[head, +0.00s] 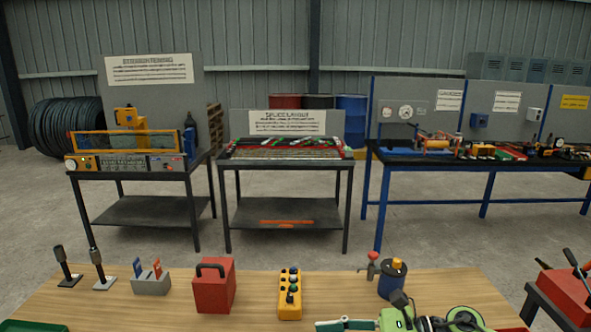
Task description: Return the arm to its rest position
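Neither of my arms shows in the head view, and neither gripper is in sight. I cannot tell where the grippers are or whether they hold anything. The wooden table (245,302) in front of me carries tools and boxes, and its near edge is cut off by the bottom of the picture. A green and black tool (395,318) lies at its near right, partly cut off.
On the wooden table stand a red box (215,288), a yellow button pendant (290,294), a grey holder (151,284) and a blue canister (392,280). A red toolbox (566,293) stands at right. Workbenches line the back; concrete floor (290,259) lies between.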

